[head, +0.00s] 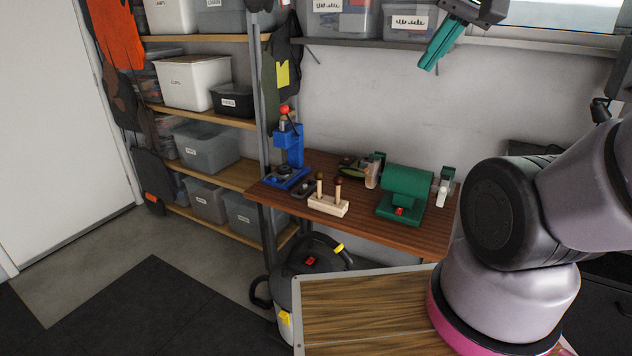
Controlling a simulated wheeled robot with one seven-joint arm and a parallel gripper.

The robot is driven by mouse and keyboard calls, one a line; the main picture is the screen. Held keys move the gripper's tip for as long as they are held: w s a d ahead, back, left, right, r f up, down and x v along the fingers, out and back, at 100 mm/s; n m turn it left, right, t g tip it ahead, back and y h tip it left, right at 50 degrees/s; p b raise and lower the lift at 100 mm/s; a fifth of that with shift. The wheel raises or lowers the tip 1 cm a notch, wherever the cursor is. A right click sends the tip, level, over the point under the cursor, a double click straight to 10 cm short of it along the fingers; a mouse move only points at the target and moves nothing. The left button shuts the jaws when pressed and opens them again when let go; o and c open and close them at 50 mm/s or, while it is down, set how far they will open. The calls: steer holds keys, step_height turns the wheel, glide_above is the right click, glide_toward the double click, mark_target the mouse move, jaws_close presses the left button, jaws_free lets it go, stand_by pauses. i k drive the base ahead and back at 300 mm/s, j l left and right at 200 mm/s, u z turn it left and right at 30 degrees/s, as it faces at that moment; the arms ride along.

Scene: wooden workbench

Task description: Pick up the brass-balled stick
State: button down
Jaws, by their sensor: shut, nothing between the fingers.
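Two pale upright sticks stand in a light wooden block (328,204) on the wooden workbench (374,228). The left stick (320,188) has a brownish ball on top, and the right stick (338,192) has a similar dark brown one. At this size I cannot tell for sure which ball is brass. My gripper (429,67) shows at the top right with its teal fingers together, shut and empty. It is high above the bench, up and to the right of the block, and touches neither stick.
A blue press (289,150) with a red knob stands left of the block, near a small dark tray (303,189). A green machine (404,188) stands close on the right. Shelves with bins (207,148) are on the left. A vacuum (313,262) stands below the bench.

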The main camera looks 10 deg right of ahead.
mark_target(319, 175)
steer(key=i+j+z, duration=0.2)
steer(key=j, duration=0.75)
steer(key=i+j+z, duration=0.2)
steer(key=j, duration=0.8)
steer(key=j+z, duration=0.2)
steer(key=j, duration=0.8)
